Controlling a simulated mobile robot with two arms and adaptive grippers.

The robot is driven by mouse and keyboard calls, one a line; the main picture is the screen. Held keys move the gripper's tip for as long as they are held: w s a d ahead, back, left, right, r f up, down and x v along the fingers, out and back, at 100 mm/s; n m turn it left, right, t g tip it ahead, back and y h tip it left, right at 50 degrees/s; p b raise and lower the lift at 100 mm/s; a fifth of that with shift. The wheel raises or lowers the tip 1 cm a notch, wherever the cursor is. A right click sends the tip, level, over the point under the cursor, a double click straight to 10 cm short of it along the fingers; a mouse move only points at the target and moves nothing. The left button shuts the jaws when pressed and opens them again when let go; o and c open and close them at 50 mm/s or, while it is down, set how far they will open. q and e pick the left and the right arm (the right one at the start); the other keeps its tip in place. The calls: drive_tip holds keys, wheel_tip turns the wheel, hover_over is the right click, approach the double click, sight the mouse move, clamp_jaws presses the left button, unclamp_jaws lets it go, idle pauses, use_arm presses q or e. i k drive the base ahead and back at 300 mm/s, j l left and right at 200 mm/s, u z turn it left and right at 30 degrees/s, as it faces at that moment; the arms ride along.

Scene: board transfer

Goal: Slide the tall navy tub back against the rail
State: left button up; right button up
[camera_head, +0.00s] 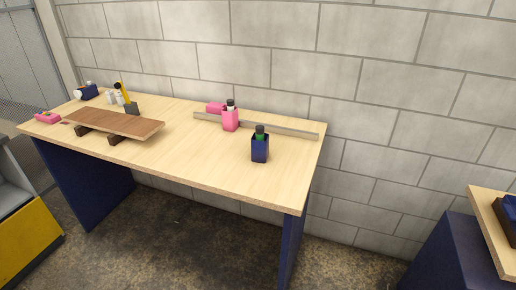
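The tall navy tub (260,148), with a dark neck and a bit of green near its top, stands upright on the right part of the light wooden table (205,165). The rail (287,128) is a long, low grey-brown strip running along the back right of the table. The tub stands in front of the rail, with a strip of bare tabletop seemingly between them. Neither of my grippers is in view.
A brown board (115,123) lies on dark supports at left, near several small items. A second table (486,219) stands at right. The table's front middle is clear.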

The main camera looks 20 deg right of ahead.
sight(260, 149)
drive_tip(key=i+l, duration=0.15)
drive_tip(key=l, duration=0.2)
drive_tip(key=i+l+u, duration=0.1)
drive_tip(key=l, duration=0.25)
drive_tip(key=i+l, duration=0.15)
drive_tip(key=l, duration=0.2)
drive_tip(key=i+l+u, duration=0.1)
drive_tip(key=l, duration=0.3)
drive_tip(key=i+l, duration=0.15)
drive_tip(key=l, duration=0.2)
